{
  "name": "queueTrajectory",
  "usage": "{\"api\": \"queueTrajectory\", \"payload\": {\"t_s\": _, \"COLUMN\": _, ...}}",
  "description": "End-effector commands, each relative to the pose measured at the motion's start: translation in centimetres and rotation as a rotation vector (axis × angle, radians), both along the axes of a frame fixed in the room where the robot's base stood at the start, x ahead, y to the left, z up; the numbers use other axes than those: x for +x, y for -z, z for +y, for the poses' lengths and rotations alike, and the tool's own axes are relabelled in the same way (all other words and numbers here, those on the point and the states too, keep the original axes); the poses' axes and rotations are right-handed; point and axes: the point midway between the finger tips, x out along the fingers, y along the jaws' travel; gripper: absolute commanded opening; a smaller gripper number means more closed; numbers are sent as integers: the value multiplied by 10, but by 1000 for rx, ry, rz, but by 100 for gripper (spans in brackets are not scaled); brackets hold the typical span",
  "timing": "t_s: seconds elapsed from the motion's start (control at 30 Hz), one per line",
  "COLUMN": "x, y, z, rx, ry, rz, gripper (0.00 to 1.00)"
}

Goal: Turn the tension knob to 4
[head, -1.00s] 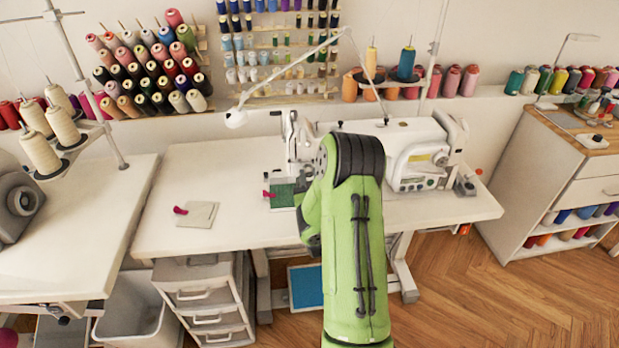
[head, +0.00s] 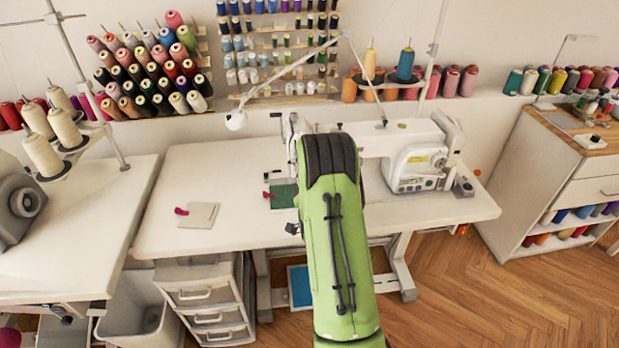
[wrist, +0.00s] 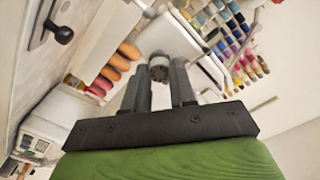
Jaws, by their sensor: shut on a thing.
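The white sewing machine (head: 378,142) stands on the table at the back, partly hidden behind my green arm in the head view. In the wrist view my gripper (wrist: 160,78) is shut on the tension knob (wrist: 158,68), a small round grey knob with a ribbed edge, held between the two dark fingers. The knob's numbers are too small to read, so I cannot tell its setting. My gripper and the knob are hidden behind my arm in the head view.
The white sewing table (head: 240,225) is mostly clear at its front left, with a small beige pad (head: 199,215) there. A thin lamp arm (head: 290,70) reaches over the machine. A drawer unit (head: 205,300) stands below the table. Thread spools (head: 150,75) line the wall.

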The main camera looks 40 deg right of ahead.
Motion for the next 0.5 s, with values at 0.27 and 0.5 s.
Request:
{"api": "queueTrajectory", "payload": {"t_s": 0.27, "x": 0, "y": -1, "z": 0, "rx": 213, "ry": 0, "rz": -147, "gripper": 0}}
{"api": "queueTrajectory", "payload": {"t_s": 0.5, "x": -1, "y": 0, "z": -1, "rx": 377, "ry": 1, "rz": -259, "gripper": 0}}
